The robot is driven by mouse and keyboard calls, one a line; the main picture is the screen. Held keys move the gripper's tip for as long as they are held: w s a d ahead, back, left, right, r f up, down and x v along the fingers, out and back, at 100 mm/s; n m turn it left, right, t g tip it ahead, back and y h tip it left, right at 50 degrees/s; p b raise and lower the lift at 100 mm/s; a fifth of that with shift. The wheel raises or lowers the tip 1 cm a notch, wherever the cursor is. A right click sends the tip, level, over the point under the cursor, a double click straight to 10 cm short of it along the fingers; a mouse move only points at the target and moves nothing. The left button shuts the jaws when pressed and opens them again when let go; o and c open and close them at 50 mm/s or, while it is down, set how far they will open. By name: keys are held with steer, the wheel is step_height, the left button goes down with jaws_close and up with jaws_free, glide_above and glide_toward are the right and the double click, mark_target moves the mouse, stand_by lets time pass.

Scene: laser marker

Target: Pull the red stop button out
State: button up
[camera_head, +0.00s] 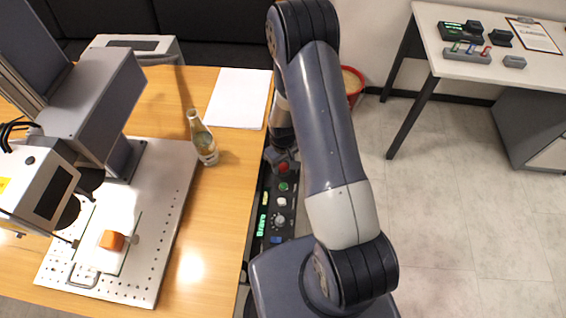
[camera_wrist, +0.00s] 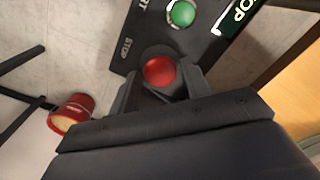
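The red stop button (camera_wrist: 159,71) is a round knob on a dark control panel, beside the printed word STOP. In the wrist view it sits between the two fingers of my gripper (camera_wrist: 161,83). The fingers stand apart on either side of the button, and I see no clear contact with it. In the head view the red button (camera_head: 283,168) shows at the far end of the panel (camera_head: 263,212), just below my wrist. My arm hides part of the surroundings there.
A green button (camera_wrist: 183,13) is beside the red one. A wooden table (camera_head: 212,215) with a laser marker (camera_head: 95,95), a bottle (camera_head: 203,138) and white paper (camera_head: 238,98) stands left of the panel. A red bin (camera_head: 353,84) is on the floor behind my arm.

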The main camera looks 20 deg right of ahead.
jaws_close()
stand_by(0.3)
steer(key=shift+r+b, duration=0.35)
steer(key=shift+r, duration=0.2)
steer(key=shift+o, duration=1.5)
jaws_free()
